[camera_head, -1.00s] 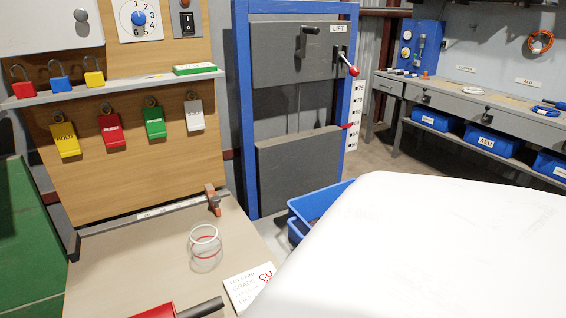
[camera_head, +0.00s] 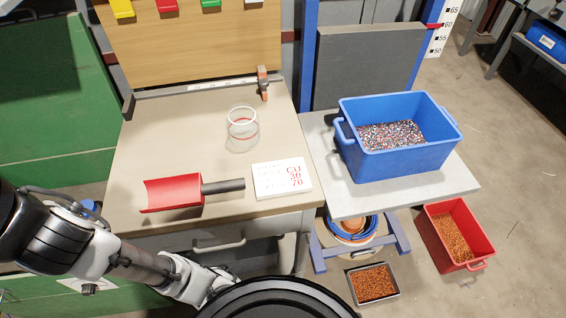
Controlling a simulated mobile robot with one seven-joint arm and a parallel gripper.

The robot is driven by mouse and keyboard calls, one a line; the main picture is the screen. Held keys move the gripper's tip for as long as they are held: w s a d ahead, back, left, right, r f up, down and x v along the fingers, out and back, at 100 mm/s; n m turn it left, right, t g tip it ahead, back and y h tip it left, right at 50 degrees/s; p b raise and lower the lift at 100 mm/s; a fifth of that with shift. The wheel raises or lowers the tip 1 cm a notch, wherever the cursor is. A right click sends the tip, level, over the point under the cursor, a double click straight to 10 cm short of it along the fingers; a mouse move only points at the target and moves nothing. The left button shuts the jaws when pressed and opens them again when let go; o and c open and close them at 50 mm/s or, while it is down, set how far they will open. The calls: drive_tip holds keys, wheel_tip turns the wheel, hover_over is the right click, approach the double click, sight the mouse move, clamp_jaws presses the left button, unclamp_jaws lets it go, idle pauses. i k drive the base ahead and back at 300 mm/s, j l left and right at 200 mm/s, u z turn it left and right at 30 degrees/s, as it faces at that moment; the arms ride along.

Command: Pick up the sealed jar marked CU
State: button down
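A clear jar (camera_head: 242,130) stands upright on the beige workbench, towards its right side. It has a red line around it, and I see no lid on it and cannot make out a CU mark. A white card (camera_head: 282,179) with red writing, "CU 30 70", lies on the bench in front of the jar and to its right. My arm comes in at the lower left, in front of the bench and well apart from the jar. I cannot see my gripper's fingers.
A red scoop (camera_head: 172,193) with a dark handle lies at the bench front. A clamp (camera_head: 263,83) is at the back edge. A blue tub (camera_head: 400,163) of mixed granules stands on the grey platform (camera_head: 350,206) at right. A red bin (camera_head: 440,262) and a small tray (camera_head: 356,291) are on the floor.

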sight(90, 204)
drive_tip(key=z, duration=0.15)
drive_tip(key=k+j, duration=0.15)
drive_tip(key=j, duration=0.3)
drive_tip(key=k+j+u, duration=0.1)
drive_tip(key=j, duration=0.3)
drive_tip(key=k+j, duration=0.2)
drive_tip(key=j, duration=0.25)
drive_tip(key=k+j+u, duration=0.15)
drive_tip(key=j, duration=0.3)
drive_tip(key=k+j, duration=0.1)
drive_tip(key=j, duration=0.35)
drive_tip(key=k+j+u, duration=0.1)
drive_tip(key=j, duration=0.35)
drive_tip(key=k+j, duration=0.15)
drive_tip(key=j, duration=0.3)
